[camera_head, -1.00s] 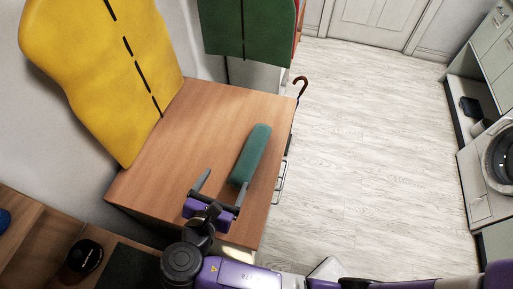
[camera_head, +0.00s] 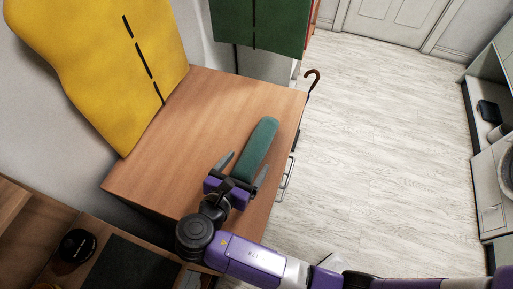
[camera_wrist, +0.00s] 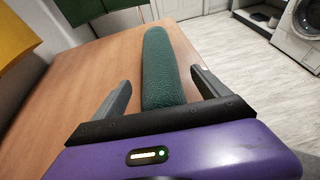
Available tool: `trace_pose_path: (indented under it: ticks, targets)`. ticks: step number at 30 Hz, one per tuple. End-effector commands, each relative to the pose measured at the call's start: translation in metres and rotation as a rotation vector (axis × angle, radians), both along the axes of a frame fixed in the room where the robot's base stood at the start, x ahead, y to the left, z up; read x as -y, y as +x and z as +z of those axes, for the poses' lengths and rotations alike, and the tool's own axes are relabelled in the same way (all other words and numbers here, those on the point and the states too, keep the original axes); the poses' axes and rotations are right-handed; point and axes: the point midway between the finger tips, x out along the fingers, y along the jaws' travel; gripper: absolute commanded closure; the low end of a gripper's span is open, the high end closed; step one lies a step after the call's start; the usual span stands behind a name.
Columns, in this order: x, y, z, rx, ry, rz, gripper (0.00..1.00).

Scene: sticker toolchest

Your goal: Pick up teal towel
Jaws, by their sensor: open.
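The teal towel (camera_head: 257,143) is a long rolled shape lying on the wooden top of a chest (camera_head: 185,140), near its right edge. In the wrist view the towel (camera_wrist: 162,68) runs away from me, with its near end between my two fingers. My gripper (camera_head: 243,173) is open at the near end of the towel, one finger on each side. In the wrist view my gripper (camera_wrist: 162,92) shows gaps between both fingers and the towel. The towel's nearest end is partly hidden by my gripper body.
A yellow panel (camera_head: 100,60) stands along the left of the top, and a green panel (camera_head: 262,25) is at the back. An umbrella handle (camera_head: 312,78) rises by the right edge. A black round object (camera_head: 78,246) sits on the lower left counter. The floor at right is clear.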

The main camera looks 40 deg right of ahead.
Motion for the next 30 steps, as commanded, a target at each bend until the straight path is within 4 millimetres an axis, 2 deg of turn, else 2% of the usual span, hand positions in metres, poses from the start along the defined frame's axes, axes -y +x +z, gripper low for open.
trace_pose_path:
  ticks: [3, 6, 16, 27, 30]
  targets:
    - [0.017, 0.007, -0.003, -0.003, -0.001, -0.004, 0.15]
    - [0.026, 0.013, -0.009, -0.003, 0.0, -0.003, 0.15]
    - [0.031, 0.017, -0.012, -0.001, 0.001, -0.001, 0.15]
    - [0.031, 0.017, -0.011, 0.0, 0.0, -0.001, 0.87]
    - [0.031, 0.017, -0.011, 0.0, 0.0, -0.001, 0.89]
